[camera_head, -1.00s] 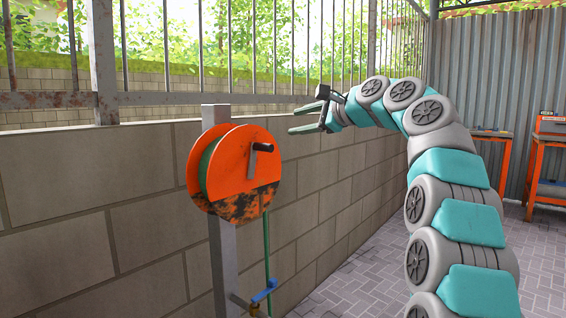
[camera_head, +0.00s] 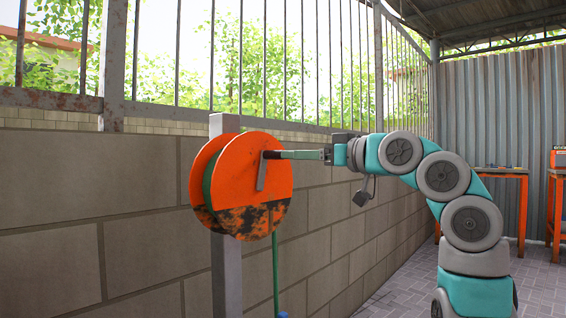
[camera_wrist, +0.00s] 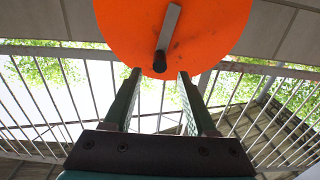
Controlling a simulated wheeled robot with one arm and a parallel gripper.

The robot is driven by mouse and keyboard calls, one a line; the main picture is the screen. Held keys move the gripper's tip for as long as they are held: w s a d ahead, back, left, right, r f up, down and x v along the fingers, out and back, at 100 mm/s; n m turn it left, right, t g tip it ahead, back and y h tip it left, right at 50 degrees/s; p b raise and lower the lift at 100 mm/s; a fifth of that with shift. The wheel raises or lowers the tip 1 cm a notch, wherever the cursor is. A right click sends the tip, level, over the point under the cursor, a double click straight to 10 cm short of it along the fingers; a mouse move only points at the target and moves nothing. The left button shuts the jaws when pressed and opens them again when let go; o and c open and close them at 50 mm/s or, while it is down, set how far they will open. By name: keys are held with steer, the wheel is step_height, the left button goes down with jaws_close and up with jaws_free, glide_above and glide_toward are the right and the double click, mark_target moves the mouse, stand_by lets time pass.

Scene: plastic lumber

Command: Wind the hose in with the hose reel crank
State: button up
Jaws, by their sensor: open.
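The orange hose reel (camera_head: 238,195), with a dark worn patch low on its face, is mounted on a grey post. Its grey crank arm (camera_head: 261,174) points up in the head view, and the black crank handle shows in the wrist view (camera_wrist: 159,63). Green hose (camera_head: 275,265) hangs below the reel. My gripper (camera_head: 280,154) is level at the reel's right, with its tips at the handle. In the wrist view, the open fingers (camera_wrist: 158,80) have the handle end between their tips, with gaps on both sides. In the head view the fingers partly hide the handle.
The grey post (camera_head: 227,268) stands close to a block wall (camera_head: 60,210) topped by a metal railing (camera_head: 300,65). Orange-legged tables (camera_head: 522,210) stand far right by a corrugated metal wall. The paved floor between is clear.

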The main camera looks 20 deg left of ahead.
mark_target(276, 155)
steer(key=shift+x, duration=3.7)
jaws_close()
